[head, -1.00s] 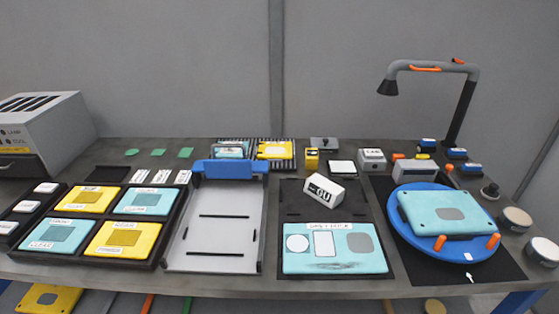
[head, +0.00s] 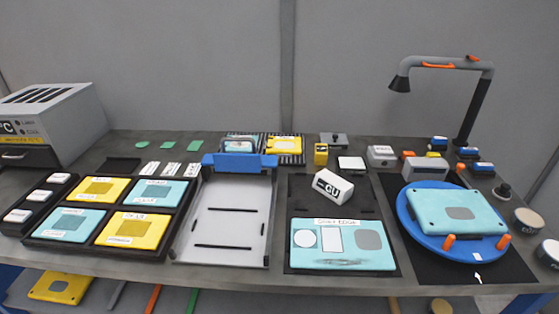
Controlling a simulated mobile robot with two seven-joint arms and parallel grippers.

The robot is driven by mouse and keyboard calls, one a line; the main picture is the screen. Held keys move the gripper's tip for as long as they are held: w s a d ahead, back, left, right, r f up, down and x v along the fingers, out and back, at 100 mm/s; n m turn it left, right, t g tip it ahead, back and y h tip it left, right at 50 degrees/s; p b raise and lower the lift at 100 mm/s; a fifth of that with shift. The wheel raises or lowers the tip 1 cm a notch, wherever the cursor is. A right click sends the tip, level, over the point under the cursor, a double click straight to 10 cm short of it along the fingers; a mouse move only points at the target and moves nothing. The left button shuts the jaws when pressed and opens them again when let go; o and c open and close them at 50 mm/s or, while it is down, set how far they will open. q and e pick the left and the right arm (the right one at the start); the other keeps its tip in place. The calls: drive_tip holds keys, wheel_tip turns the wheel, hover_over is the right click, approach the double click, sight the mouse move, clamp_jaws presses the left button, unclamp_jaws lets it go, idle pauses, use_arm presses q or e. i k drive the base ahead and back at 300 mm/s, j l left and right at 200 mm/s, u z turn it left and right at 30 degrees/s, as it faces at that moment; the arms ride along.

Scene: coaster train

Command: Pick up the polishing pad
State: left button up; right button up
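No label that I can read marks the polishing pad, so I cannot tell for sure which thing it is. Two round, pale-topped discs lie at the right end of the bench: one disc (head: 528,219) farther back and one disc (head: 548,251) at the right picture edge. A small white square pad (head: 351,164) and a grey block with a knob (head: 333,140) lie at the back, right of centre. Neither of my grippers shows in the head view.
A blue turntable (head: 412,228) holds a teal panel (head: 462,212). A lamp arm (head: 437,63) rises behind it. A teal plate (head: 342,262) lies on a black mat, with a white block (head: 331,186) behind it. A grey tray (head: 185,246) and panel rack (head: 90,255) fill the left.

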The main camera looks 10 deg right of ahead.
sight(502, 193)
drive_tip(key=z, duration=1.15)
drive_tip(key=l+u, duration=0.2)
drive_tip(key=l, duration=0.45)
drive_tip(key=k+l+u, duration=0.2)
drive_tip(key=l, duration=0.5)
drive_tip(key=i+l+u, duration=0.1)
drive_tip(key=l+u, duration=0.25)
drive_tip(key=l, duration=0.25)
drive_tip(key=l+u, duration=0.3)
drive_tip(key=l, duration=0.35)
drive_tip(key=l+u, duration=0.35)
drive_tip(key=l, duration=0.25)
drive_tip(key=k+l+u, duration=0.3)
drive_tip(key=l, duration=0.3)
drive_tip(key=i+l, duration=0.05)
drive_tip(key=i, duration=0.05)
